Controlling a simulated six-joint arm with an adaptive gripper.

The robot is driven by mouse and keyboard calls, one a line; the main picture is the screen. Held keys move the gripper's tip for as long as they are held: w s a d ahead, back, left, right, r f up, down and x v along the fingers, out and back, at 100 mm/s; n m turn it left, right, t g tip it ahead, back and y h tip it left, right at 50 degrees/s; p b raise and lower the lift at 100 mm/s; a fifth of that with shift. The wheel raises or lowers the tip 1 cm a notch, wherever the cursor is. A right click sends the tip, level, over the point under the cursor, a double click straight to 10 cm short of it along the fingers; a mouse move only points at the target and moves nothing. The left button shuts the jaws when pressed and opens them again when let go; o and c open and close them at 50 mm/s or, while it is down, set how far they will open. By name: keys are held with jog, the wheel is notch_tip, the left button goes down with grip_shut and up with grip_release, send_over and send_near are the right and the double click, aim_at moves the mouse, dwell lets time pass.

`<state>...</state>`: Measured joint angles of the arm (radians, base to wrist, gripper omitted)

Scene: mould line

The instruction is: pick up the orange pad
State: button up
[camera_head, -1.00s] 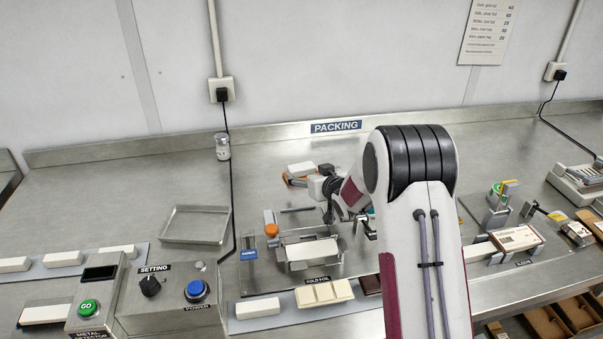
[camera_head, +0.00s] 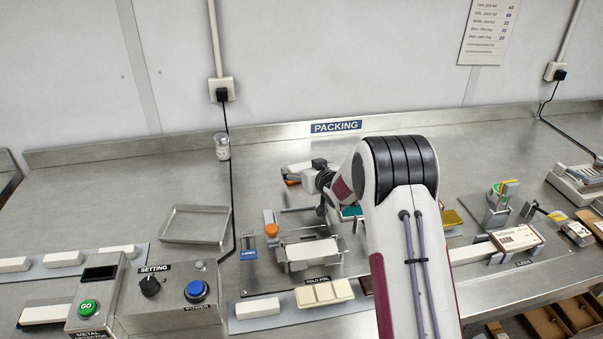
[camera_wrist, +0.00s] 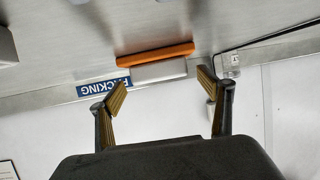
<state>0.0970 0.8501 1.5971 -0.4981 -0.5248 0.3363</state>
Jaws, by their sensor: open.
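The orange pad (camera_wrist: 155,54) shows in the wrist view as a long orange bar with a pale grey-white block (camera_wrist: 158,71) against it. In the head view, a small part of the orange pad (camera_head: 291,183) shows below the white block, left of my wrist; the rest is hidden. My gripper (camera_wrist: 162,90) is open in the wrist view, its two fingers spread wide. The pad lies ahead of the fingers, between their lines, with nothing held. In the head view my arm hides much of the gripper.
A metal fixture with a white block (camera_head: 312,250) stands in front, beside an orange-topped knob (camera_head: 271,229). An empty tray (camera_head: 196,225) and a glass jar (camera_head: 222,146) are left.

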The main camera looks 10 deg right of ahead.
jog(key=shift+w+a+f, duration=0.1)
jog(key=shift+w+f, duration=0.1)
jog(key=shift+w, duration=0.25)
jog(key=c, duration=1.2)
